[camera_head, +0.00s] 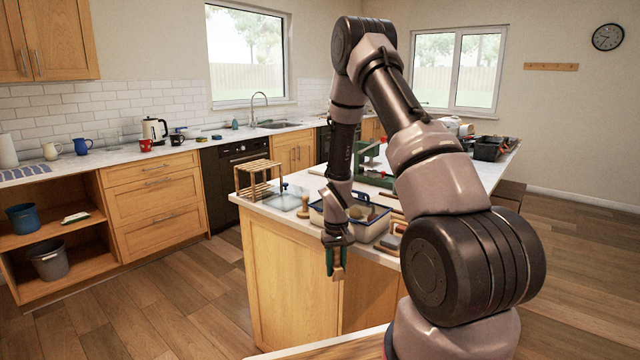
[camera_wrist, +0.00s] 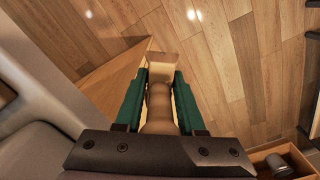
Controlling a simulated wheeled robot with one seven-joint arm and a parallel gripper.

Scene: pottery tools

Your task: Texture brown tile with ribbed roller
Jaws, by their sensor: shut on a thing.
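My gripper (camera_head: 337,268) hangs pointing down in front of the island's near side, below the worktop edge. In the wrist view, its green-padded fingers (camera_wrist: 158,98) are shut on a tan wooden tool (camera_wrist: 159,103). The tool has a rounded handle between the pads and a wider, paler block-like end beyond the fingertips. I cannot make out ribs on it. In the head view the tool is mostly hidden by the fingers. I cannot clearly pick out the brown tile; small brown items (camera_head: 397,228) lie at the worktop's near edge, partly behind my arm.
On the island worktop (camera_head: 276,213) stand a blue-rimmed tray (camera_head: 371,236) with things in it, a wooden rack (camera_head: 258,177), a wooden stamp-like tool (camera_head: 304,208) and a green device (camera_head: 371,155). A black crate (camera_head: 488,148) stands far right. Floor left of the island is clear.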

